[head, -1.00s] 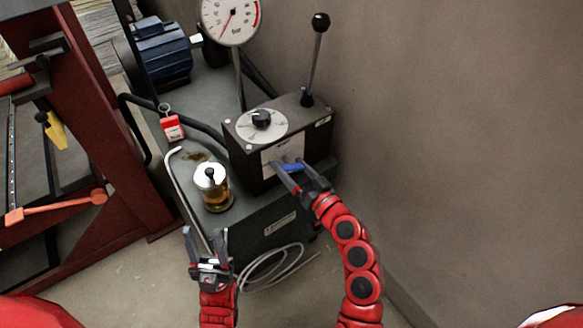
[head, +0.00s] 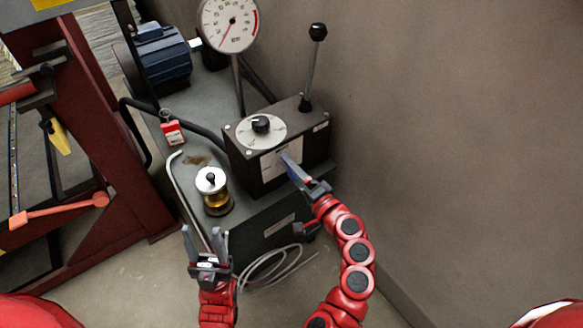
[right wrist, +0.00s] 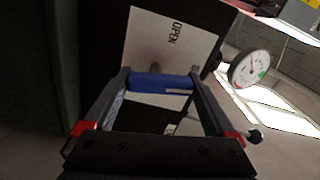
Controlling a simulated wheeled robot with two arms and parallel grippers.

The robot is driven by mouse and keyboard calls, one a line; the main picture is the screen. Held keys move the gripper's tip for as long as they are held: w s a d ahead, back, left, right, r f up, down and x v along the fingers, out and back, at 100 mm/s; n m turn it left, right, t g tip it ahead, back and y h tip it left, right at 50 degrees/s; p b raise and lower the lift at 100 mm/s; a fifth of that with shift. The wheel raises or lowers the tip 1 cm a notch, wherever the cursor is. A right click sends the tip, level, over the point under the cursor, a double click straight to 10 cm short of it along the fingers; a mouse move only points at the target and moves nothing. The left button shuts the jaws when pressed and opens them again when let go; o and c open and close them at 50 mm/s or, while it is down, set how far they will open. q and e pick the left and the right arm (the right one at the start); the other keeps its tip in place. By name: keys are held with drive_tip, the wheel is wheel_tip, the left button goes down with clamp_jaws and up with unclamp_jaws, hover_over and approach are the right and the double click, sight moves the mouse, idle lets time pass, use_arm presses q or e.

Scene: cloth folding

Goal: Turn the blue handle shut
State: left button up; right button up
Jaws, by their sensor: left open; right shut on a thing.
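The blue handle (right wrist: 160,83) sits between the fingertips of my right gripper (right wrist: 160,80) in the right wrist view. My right gripper is shut on it, one finger at each end. In the head view the right gripper (head: 290,163) is in front of the dark control box (head: 245,168), its fingers seen nearly edge-on and covering most of the handle. A white label reading "OPEN" (right wrist: 174,33) is on the box face behind the handle. My left gripper (head: 205,236) is open and empty, in front of the tank, apart from the box.
A gauge (head: 229,24), a black-knobbed lever (head: 312,65) and a dial (head: 261,130) stand at the box. A glass jar (head: 216,199) and a red tag (head: 172,132) are to its left. A red frame (head: 105,120) stands far left; a wall (head: 460,130) closes the right.

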drive_tip(key=shift+d+m+p, duration=0.1)
drive_tip(key=shift+m+p, duration=0.2)
drive_tip(key=shift+m, duration=0.8)
drive_tip(key=o, duration=1.1)
drive_tip(key=shift+c, duration=0.2)
drive_tip(key=b+v, duration=0.1)
drive_tip(key=v, duration=1.6)
drive_tip(key=shift+d, duration=0.15)
drive_tip(key=shift+s, duration=0.1)
